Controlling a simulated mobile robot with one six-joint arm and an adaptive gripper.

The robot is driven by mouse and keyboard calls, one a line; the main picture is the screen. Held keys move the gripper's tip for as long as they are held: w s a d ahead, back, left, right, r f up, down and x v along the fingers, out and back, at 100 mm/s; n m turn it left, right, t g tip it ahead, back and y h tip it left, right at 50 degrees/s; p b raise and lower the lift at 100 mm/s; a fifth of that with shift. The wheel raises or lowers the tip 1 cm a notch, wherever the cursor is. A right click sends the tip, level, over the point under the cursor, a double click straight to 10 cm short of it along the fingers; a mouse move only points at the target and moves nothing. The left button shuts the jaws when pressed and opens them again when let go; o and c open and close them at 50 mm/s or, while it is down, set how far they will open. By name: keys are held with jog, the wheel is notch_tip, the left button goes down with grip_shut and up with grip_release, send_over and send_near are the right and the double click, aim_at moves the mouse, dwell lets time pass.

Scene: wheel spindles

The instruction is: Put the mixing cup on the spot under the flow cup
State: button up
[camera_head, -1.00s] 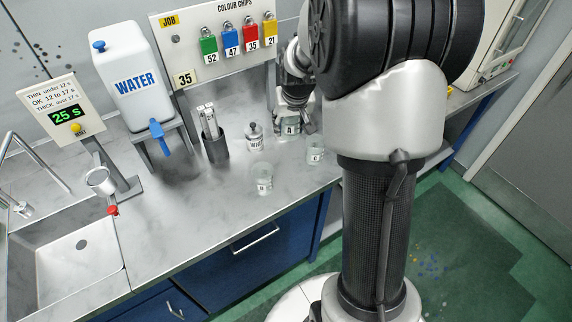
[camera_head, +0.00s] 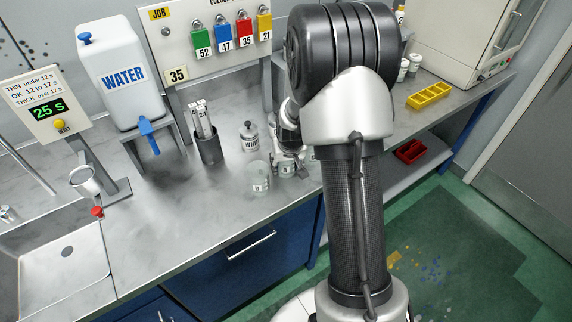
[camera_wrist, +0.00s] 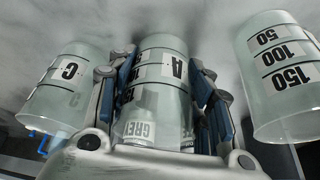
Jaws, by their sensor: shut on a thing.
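My gripper (camera_wrist: 161,108) is shut on a clear cup labelled A (camera_wrist: 160,80), with a blue-lined finger on each side. In the head view this cup (camera_head: 287,170) is low over the bench, partly hidden by my gripper (camera_head: 288,158); I cannot tell whether it touches the bench. A second clear cup (camera_head: 260,176) stands just left of it. A cup labelled C (camera_wrist: 66,85) shows left in the wrist view. A graduated cup (camera_wrist: 279,80) shows right. The flow cup (camera_head: 84,181) hangs on a stand at the left, with a red part (camera_head: 97,212) below it.
A white tin (camera_head: 250,138), a dark holder (camera_head: 209,147) and the water tank (camera_head: 122,75) stand at the back. The timer sign (camera_head: 45,105) and sink (camera_head: 60,262) are left. The bench between the sink and the cups is clear (camera_head: 170,215).

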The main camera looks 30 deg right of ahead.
jog(key=shift+r, duration=0.15)
jog(key=shift+f, duration=0.25)
jog(key=o, duration=1)
jog(key=shift+r, duration=0.1)
